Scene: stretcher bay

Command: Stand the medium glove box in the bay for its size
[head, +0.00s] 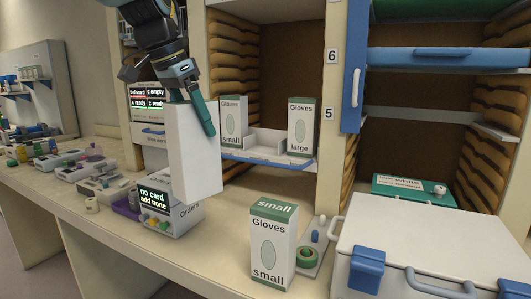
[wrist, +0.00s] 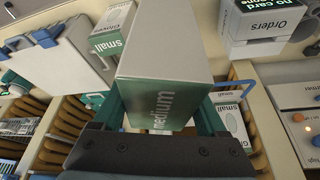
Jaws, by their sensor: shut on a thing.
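The medium glove box (head: 194,152) hangs upright in my gripper (head: 192,112), above the counter and in front of the shelf's left side. In the wrist view the box (wrist: 165,50) shows a green end marked "medium" between the two green fingers. The glove shelf (head: 262,161) has a small box (head: 233,122) standing at its left and a large box (head: 301,127) at its right. Between them is an empty bay with low white dividers (head: 265,140). The held box hides part of the shelf's left end.
Another small glove box (head: 272,243) stands on the counter in front of the shelf. A small tray with a green roll (head: 307,254) is beside it. The orders unit (head: 172,212) stands below left of the held box. A large white case (head: 425,240) fills the right front.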

